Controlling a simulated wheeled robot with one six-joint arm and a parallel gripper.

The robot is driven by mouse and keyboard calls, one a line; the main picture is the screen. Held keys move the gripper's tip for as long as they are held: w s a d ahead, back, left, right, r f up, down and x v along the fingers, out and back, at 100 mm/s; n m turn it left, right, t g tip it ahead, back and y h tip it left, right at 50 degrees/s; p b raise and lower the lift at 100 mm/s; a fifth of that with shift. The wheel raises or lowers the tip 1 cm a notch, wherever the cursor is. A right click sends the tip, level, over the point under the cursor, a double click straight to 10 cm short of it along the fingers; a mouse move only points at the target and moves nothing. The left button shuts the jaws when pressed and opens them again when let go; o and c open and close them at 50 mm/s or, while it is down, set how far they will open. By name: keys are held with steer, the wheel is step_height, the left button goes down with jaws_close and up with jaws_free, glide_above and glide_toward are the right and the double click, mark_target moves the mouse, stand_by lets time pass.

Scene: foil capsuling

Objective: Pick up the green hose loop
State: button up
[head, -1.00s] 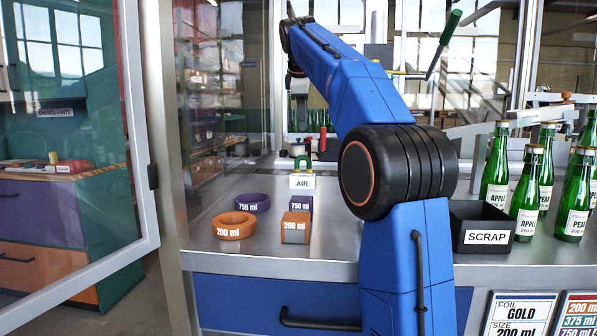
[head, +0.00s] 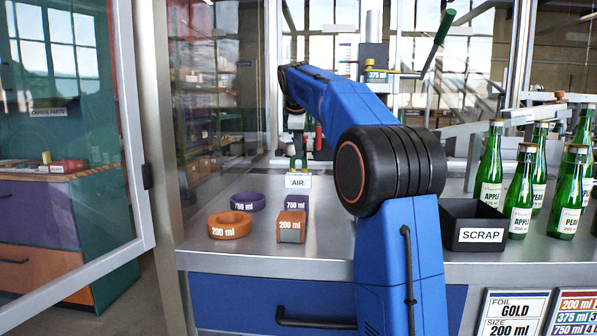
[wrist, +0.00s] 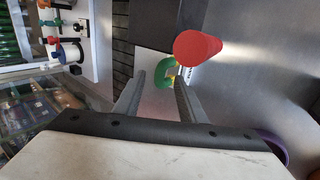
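The green hose loop (wrist: 163,74) shows in the wrist view just past my fingertips, about in line with the gap between them. In the head view the green loop (head: 292,163) is small, just above the white AIR label (head: 298,181), and partly hidden. My gripper (wrist: 158,80) is open, with its two grey fingers apart and nothing clearly held. I cannot tell whether the fingertips overlap the loop in depth.
Purple and orange rings (head: 230,226) and blocks (head: 292,227) sit on the metal bench in front of the AIR label. A black SCRAP bin (head: 476,236) and several green bottles (head: 520,195) stand to the right. A glass door is at left.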

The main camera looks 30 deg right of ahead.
steer(key=x, duration=0.3)
steer(key=shift+f, duration=0.15)
jaws_close()
